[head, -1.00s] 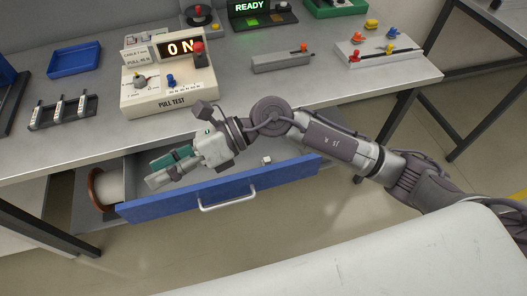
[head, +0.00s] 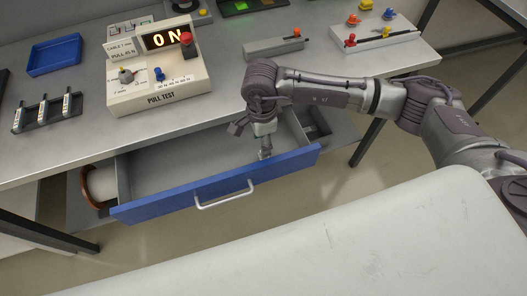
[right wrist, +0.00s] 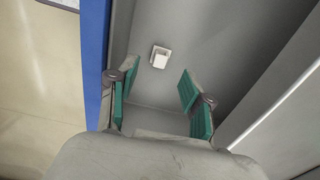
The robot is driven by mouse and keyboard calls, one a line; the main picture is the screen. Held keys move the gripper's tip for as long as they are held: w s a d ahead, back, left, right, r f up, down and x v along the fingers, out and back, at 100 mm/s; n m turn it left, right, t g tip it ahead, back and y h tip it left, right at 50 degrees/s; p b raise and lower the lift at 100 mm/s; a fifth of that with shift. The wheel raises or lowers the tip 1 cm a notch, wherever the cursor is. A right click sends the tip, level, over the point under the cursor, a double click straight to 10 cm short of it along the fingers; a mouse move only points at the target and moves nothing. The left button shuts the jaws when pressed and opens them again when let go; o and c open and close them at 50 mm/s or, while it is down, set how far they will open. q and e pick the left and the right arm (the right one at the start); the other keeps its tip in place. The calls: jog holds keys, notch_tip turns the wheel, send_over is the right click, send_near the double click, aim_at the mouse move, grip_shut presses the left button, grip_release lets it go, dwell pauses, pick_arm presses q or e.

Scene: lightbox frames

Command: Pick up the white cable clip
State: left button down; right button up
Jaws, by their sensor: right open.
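The white cable clip (right wrist: 160,56) lies on the grey floor of the open blue-fronted drawer (head: 225,187), seen in the right wrist view. In the head view now, I cannot make out the clip; my right gripper probably hides it. My right gripper (head: 265,152) points down into the right part of the drawer. In the right wrist view the right gripper (right wrist: 159,88) is open, with green finger pads apart and nothing between them. The clip shows just beyond the fingertips, apart from them. My left gripper is not in view.
The drawer's front wall (right wrist: 95,60) and the grey side on the right are close to the fingers. The worktop above holds the pull test box (head: 155,90), a blue tray (head: 54,55) and a grey bar (head: 274,47). A spool (head: 100,187) sits left of the drawer.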

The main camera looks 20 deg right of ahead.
jog(key=shift+w+a+f+p, duration=0.1)
jog(key=shift+f+p, duration=0.25)
jog(key=shift+f, duration=1.15)
jog(key=shift+a+f+p, duration=0.1)
jog(key=shift+f+p, duration=0.2)
jog(key=shift+f, duration=1.2)
jog(key=c, duration=0.9)
